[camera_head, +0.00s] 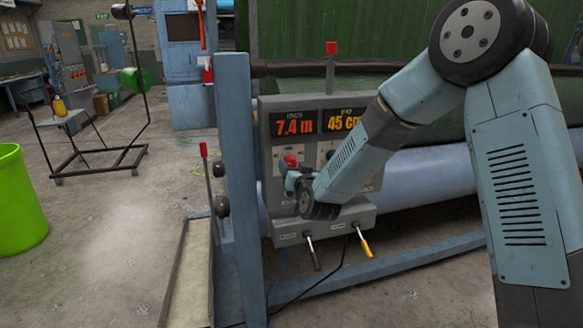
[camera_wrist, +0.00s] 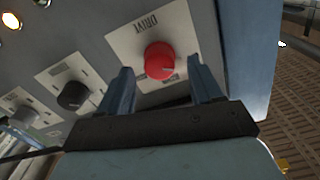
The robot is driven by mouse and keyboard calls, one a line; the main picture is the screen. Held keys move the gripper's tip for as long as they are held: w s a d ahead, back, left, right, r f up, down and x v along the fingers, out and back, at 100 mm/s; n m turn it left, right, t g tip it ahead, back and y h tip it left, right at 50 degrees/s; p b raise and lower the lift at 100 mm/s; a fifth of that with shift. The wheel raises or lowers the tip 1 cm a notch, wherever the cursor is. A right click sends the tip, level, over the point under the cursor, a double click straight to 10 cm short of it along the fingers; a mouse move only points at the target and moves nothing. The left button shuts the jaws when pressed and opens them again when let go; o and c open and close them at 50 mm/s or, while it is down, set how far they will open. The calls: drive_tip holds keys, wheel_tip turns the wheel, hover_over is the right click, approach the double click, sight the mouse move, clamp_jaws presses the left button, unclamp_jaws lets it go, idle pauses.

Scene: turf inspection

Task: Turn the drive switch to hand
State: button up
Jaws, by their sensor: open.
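The drive switch (camera_wrist: 159,60) is a round red knob on a pale plate marked DRIVE, seen in the wrist view. It also shows as a red spot on the control panel (camera_head: 290,161) in the head view. My gripper (camera_wrist: 161,80) has its two blue-grey fingers apart, one on each side of the red knob. I cannot tell whether either finger touches it. The knob's pointer setting is hard to read. In the head view my arm reaches across to the panel and hides part of its lower face.
A black knob (camera_wrist: 72,95) and a grey knob (camera_wrist: 25,115) sit beside the drive switch. The panel's displays (camera_head: 294,127) read 7.4 m and 45 cm. Two levers (camera_head: 366,247) stick out below. A blue post (camera_head: 240,180) stands left of the panel.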

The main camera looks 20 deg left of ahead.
drive_tip(key=shift+w+a, duration=0.2)
drive_tip(key=shift+w, duration=0.2)
drive_tip(key=c, duration=1)
drive_tip(key=shift+s+a, duration=0.1)
drive_tip(key=shift+a, duration=0.15)
drive_tip(key=shift+c, duration=0.3)
drive_tip(key=shift+d, duration=0.15)
